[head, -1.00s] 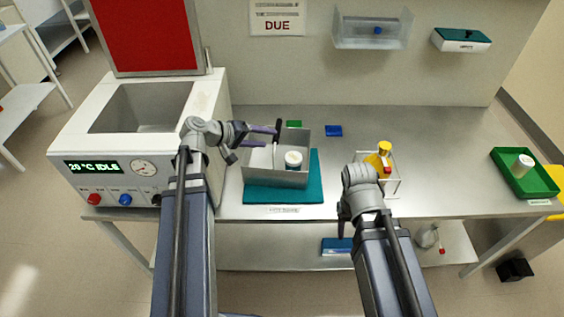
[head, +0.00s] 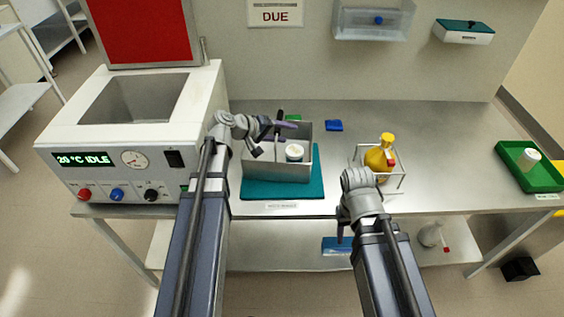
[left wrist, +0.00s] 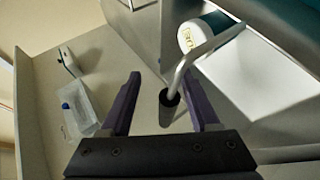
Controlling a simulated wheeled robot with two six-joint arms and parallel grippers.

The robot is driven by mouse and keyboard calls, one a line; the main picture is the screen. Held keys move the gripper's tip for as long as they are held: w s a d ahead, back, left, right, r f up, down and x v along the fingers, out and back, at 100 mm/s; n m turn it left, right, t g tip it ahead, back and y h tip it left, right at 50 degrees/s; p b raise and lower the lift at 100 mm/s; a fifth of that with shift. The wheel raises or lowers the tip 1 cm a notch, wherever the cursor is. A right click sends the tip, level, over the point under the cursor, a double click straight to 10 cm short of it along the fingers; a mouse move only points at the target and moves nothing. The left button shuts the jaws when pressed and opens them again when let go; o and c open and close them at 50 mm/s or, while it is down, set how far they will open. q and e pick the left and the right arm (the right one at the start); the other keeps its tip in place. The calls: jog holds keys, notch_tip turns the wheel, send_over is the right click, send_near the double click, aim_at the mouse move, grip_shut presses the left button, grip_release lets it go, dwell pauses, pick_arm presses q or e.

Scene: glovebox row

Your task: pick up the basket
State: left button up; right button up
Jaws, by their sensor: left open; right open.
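The basket (head: 284,173) is a grey open box standing on a teal mat (head: 318,180) on the bench. Its upright handle has a black grip (head: 279,119). A white jar (head: 294,153) stands inside. My left gripper (head: 277,131) is open at the handle, above the basket. In the left wrist view the black grip (left wrist: 169,108) shows between the two purple fingers of my left gripper (left wrist: 162,88); contact is not visible. The jar (left wrist: 205,34) lies beyond. My right gripper (head: 342,224) is open and empty at the bench's front edge, pointing down.
A white bath unit (head: 65,140) reading "20 °C IDLE" stands left. A wire rack (head: 400,178) with a yellow bottle (head: 378,158) stands right of the basket. A green tray (head: 520,172) is at far right. Small green and blue (head: 334,125) items lie behind.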

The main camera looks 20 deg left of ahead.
pick_arm(q)
jog(key=shift+x, duration=1.2)
jog(key=shift+c, duration=0.4)
grip_shut()
